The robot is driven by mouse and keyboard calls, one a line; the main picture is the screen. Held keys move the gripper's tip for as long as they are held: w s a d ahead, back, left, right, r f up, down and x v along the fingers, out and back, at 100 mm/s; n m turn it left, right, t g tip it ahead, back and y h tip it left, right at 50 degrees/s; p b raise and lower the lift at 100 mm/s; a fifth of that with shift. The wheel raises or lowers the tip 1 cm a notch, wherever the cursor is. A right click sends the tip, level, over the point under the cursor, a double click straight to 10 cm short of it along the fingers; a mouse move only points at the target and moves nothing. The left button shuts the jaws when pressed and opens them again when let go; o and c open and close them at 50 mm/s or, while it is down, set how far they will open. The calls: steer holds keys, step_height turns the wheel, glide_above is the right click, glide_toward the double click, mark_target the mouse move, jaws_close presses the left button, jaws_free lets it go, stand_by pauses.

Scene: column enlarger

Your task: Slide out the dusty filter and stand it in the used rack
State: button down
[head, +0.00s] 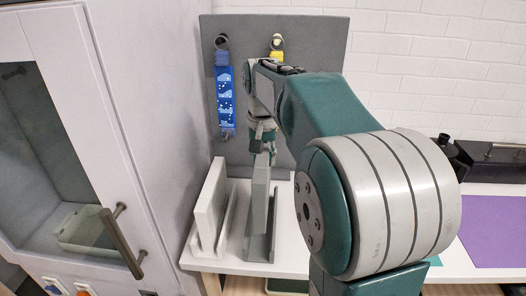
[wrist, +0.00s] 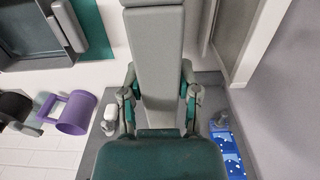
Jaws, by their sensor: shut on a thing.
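The grey flat panel, which looks like the dusty filter (head: 260,190), stands upright below my gripper (head: 262,155) in the head view. My gripper points down and is shut on its upper end. In the wrist view the panel (wrist: 158,65) runs between the two fingers of my gripper (wrist: 159,105). The panel's lower part is at a grey upright holder (head: 259,246) on the white table; I cannot tell whether it rests in it. A paler panel (head: 209,205) stands in a white holder to the left. No label shows which is the used rack.
A grey board (head: 306,30) behind holds a hanging blue patterned strip (head: 226,97) and a yellow-topped item (head: 277,56). A glass-door cabinet (head: 60,150) stands close on the left. A purple mat (head: 497,230) lies right; the wrist view shows a purple mug (wrist: 77,112).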

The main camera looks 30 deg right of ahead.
steer(key=shift+a+f, duration=0.3)
steer(key=shift+f, duration=0.65)
steer(key=shift+d+f, duration=0.1)
steer(key=shift+f, duration=3.65)
steer(key=shift+c, duration=1.3)
jaws_free()
steer(key=shift+o, duration=1.3)
